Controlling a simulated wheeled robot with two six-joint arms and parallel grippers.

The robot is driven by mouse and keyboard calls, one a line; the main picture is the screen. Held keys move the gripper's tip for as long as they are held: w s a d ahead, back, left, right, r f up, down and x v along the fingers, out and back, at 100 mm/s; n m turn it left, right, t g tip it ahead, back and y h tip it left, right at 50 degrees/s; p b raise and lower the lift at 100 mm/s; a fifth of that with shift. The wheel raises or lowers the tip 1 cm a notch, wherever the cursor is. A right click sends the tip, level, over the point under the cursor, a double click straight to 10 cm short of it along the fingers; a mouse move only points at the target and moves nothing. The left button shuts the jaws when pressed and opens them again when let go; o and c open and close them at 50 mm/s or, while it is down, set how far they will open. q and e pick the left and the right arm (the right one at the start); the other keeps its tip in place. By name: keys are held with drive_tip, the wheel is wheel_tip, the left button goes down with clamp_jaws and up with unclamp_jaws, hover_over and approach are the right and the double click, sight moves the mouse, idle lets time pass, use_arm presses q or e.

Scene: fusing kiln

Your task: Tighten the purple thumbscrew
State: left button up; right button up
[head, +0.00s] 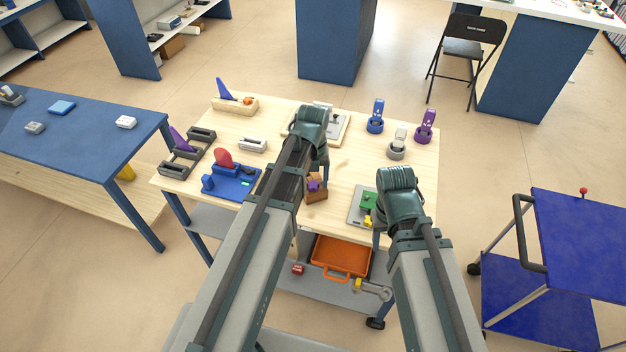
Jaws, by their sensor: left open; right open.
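A small purple thumbscrew (314,184) shows on top of a brown block (315,196) near the middle of the wooden table. My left gripper (324,178) points down beside the block, at or just behind its right side. My arm's wrist partly blocks the view from above. This gripper is open, and I cannot tell whether it touches the thumbscrew. My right gripper (376,238) is open and points down near the table's front edge, by a grey plate (356,212) with green and yellow parts. Its wrist hides part of that plate.
The wooden table (345,175) also holds a blue fixture (232,186) with a red part, and blue (376,118), grey (397,146) and purple (425,126) upright pieces in round bases. An orange tray (341,272) lies on the shelf below. A blue cart (575,235) stands at right.

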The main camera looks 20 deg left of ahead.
sight(313, 184)
use_arm(q)
drive_tip(key=shift+r+p, duration=1.9)
drive_tip(key=shift+r, duration=0.15)
drive_tip(key=shift+f, duration=0.1)
drive_tip(key=o, duration=0.4)
drive_tip(key=shift+o, duration=0.2)
wheel_tip(313, 184, up, 14)
drive_tip(key=p, duration=1.3)
drive_tip(key=shift+p, duration=0.35)
drive_tip(key=shift+c, duration=0.3)
